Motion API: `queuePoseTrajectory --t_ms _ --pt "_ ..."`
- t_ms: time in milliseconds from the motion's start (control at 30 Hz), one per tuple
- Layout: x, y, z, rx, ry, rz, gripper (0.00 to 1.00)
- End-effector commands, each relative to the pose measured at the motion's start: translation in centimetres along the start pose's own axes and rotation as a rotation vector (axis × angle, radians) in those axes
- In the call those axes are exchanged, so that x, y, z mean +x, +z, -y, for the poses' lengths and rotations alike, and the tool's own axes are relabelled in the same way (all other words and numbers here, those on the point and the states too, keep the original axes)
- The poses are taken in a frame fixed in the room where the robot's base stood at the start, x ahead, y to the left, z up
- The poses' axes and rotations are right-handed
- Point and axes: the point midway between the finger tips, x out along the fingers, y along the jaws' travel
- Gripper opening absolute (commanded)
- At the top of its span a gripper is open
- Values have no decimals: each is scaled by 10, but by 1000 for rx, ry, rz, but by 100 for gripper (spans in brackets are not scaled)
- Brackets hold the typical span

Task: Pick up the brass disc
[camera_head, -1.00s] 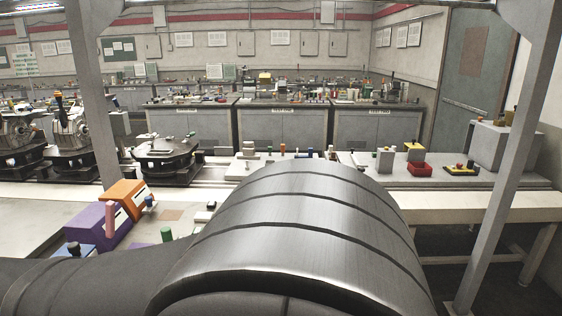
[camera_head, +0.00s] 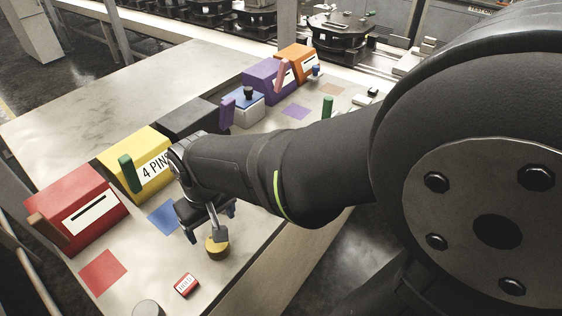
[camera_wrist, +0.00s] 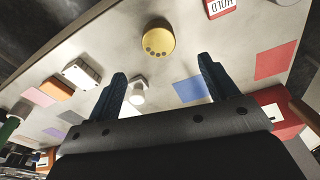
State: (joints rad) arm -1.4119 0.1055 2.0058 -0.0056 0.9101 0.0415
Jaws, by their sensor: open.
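The brass disc (camera_wrist: 158,39) is round and yellow, with several small dark holes near one edge. It lies flat on the pale worktop, beyond my fingertips in the wrist view. In the head view my gripper (camera_head: 211,224) hangs over the worktop close to the disc.
A small red-and-white block (camera_head: 186,285) lies left of the disc. A blue square (camera_head: 164,217) and a red square (camera_head: 103,272) are on the worktop. Red (camera_head: 75,212), yellow (camera_head: 134,155) and black boxes stand behind. The worktop's edge is close on the disc's right.

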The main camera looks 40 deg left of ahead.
Motion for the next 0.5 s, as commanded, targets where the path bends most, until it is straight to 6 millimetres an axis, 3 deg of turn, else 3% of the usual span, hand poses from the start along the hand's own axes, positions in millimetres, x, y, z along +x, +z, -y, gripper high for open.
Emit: queuePoseTrajectory --t_ms 233,500 --pt "48 0 0 -1 0 4 79" --pt "70 0 0 -1 0 1 79"
